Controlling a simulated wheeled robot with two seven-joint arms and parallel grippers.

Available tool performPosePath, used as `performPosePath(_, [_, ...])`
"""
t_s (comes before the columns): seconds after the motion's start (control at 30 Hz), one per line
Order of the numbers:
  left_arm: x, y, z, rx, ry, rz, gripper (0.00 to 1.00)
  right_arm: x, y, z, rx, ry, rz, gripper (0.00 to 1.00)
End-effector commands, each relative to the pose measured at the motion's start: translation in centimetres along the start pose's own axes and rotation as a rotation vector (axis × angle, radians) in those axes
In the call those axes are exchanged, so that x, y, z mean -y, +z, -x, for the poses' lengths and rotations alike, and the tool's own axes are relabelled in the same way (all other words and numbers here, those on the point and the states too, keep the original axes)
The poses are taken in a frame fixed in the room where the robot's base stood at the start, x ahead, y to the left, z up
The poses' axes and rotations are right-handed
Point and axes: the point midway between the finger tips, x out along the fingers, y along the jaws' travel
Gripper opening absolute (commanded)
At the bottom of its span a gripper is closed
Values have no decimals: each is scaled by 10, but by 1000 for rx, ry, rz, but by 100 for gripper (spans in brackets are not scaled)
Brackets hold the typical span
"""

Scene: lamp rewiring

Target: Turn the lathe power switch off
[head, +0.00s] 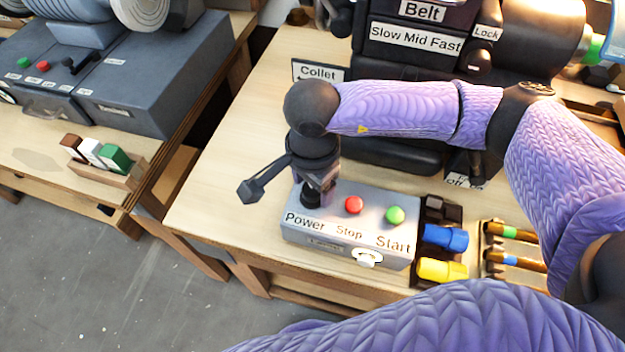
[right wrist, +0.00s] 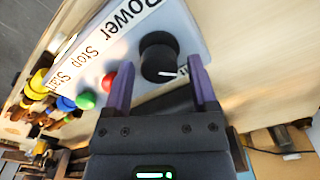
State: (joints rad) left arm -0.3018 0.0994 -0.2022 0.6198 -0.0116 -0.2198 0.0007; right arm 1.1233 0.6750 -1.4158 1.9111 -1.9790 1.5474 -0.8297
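The power switch is a black round knob (head: 310,198) on top of a grey control box (head: 340,232), above the label "Power". In the right wrist view the knob (right wrist: 158,52) shows a white pointer mark on its side towards the right finger. My right gripper (head: 320,182) is over the knob and partly hides it in the head view. In the right wrist view the gripper (right wrist: 158,78) is open, one purple finger on each side of the knob. I cannot tell whether the fingers touch it. My left gripper is not in view.
A red Stop button (head: 353,204) and a green Start button (head: 395,215) sit right of the knob. A white knob (head: 367,257) is on the box front. Blue (head: 446,238) and yellow (head: 442,270) items lie to the right. A collet sign (head: 319,72) stands behind.

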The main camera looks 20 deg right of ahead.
Motion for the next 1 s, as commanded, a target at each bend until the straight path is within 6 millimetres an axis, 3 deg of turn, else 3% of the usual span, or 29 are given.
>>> performPosePath(0.33, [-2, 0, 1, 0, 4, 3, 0, 0, 0, 4, 0, 0, -1, 84])
performPosePath(0.7, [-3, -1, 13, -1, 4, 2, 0, 1, 0, 87, -1, -2, -1, 84])
performPosePath(1.0, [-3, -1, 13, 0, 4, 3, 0, 0, 0, 99, 0, 1, 0, 84])
